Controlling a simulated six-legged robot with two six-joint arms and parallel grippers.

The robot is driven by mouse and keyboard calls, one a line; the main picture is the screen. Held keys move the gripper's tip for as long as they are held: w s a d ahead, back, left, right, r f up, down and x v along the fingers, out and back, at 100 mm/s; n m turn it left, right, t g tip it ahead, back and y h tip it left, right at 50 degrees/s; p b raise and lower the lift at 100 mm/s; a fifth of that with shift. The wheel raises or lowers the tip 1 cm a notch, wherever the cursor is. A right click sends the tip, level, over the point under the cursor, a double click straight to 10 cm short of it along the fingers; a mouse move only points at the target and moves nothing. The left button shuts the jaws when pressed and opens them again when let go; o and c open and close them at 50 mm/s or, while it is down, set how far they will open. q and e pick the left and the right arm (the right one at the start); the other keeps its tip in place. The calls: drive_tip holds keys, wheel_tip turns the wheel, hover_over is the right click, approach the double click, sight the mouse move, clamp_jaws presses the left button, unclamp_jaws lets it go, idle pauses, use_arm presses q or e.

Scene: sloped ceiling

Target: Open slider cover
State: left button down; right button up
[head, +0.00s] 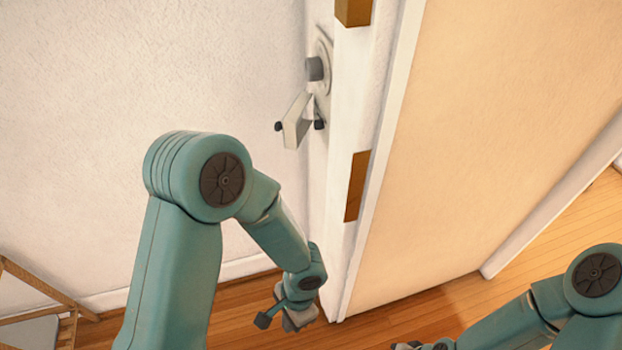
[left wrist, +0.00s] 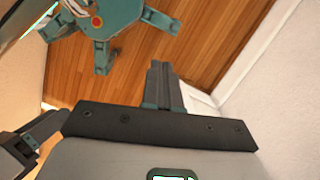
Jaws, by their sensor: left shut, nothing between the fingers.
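A light grey flap-like piece (head: 297,121) with small dark knobs sticks out from the narrow white wall edge in the head view. I take it to be the slider cover, but cannot tell for sure.
Brown blocks (head: 357,187) are set in the wall edge. A wide pale panel (head: 490,130) stands to the right. A wooden frame (head: 50,290) is at the lower left. Wooden floor (head: 450,305) is clear between the walls; the left wrist view also shows bare floor (left wrist: 205,35).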

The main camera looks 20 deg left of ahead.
use_arm(q)
drive_tip(key=w+a+r+m+t+y+b, duration=0.25)
drive_tip(key=w+t+y, duration=0.2)
drive_tip(key=w, duration=0.35)
drive_tip(key=n+t+y+b, duration=0.1)
drive_tip(key=t+y+b, duration=0.5)
drive_tip(key=t, duration=0.6)
approach(293, 119)
drive_tip(key=s+d+f+p, duration=0.1)
drive_tip(key=s+d+f, duration=0.1)
drive_tip(key=d+f, duration=0.15)
drive_tip(key=f+p+x, duration=0.1)
drive_tip(key=x, duration=0.8)
drive_tip(key=shift+a, duration=0.25)
drive_tip(key=shift+f, duration=0.15)
drive_tip(key=shift+s, duration=0.1)
